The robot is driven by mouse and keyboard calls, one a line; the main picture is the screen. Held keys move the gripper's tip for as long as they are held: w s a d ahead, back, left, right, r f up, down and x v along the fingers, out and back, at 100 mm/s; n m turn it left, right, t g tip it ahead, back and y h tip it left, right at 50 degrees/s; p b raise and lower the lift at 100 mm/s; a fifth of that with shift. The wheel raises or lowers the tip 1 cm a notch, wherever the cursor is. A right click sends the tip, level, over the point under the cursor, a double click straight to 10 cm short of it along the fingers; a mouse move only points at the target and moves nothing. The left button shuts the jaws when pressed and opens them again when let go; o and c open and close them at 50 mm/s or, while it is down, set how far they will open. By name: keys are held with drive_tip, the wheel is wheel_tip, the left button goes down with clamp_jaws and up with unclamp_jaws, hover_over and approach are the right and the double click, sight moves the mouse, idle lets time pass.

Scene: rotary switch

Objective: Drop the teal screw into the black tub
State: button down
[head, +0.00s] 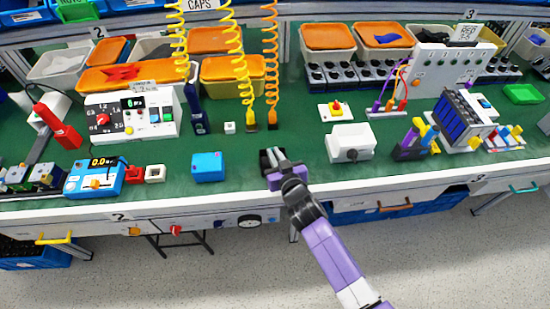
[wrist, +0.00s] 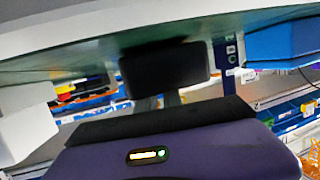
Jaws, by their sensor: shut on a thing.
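My gripper (head: 272,160) is over the front part of the green bench, right of a blue box. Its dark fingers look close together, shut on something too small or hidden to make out. In the wrist view a black block-like shape (wrist: 165,66) stands ahead of my purple gripper body, and nothing teal shows there. I cannot pick out the teal screw in either view. I cannot tell which thing is the black tub; several dark containers (head: 345,75) stand in a row at the back, right of centre.
The blue box (head: 208,167) stands left of my gripper and a white box (head: 349,142) to its right. Coiled yellow and orange cords (head: 272,60) hang behind. Orange-topped bins (head: 328,37) line the back. The green bench top (head: 285,137) is bare around my gripper.

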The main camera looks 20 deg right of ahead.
drive_tip(key=c, duration=1.8)
unclamp_jaws()
drive_tip(key=shift+s+f, duration=0.3)
drive_tip(key=shift+f, duration=0.45)
drive_tip(key=shift+s, duration=0.2)
drive_tip(key=v, duration=0.7)
drive_tip(key=b+v, duration=0.1)
drive_tip(key=v, duration=0.2)
drive_tip(key=shift+s+a+r, duration=0.1)
drive_tip(key=shift+s+r, duration=0.05)
drive_tip(key=shift+r, duration=0.35)
drive_tip(key=shift+s+r, duration=0.25)
drive_tip(key=shift+s, duration=0.15)
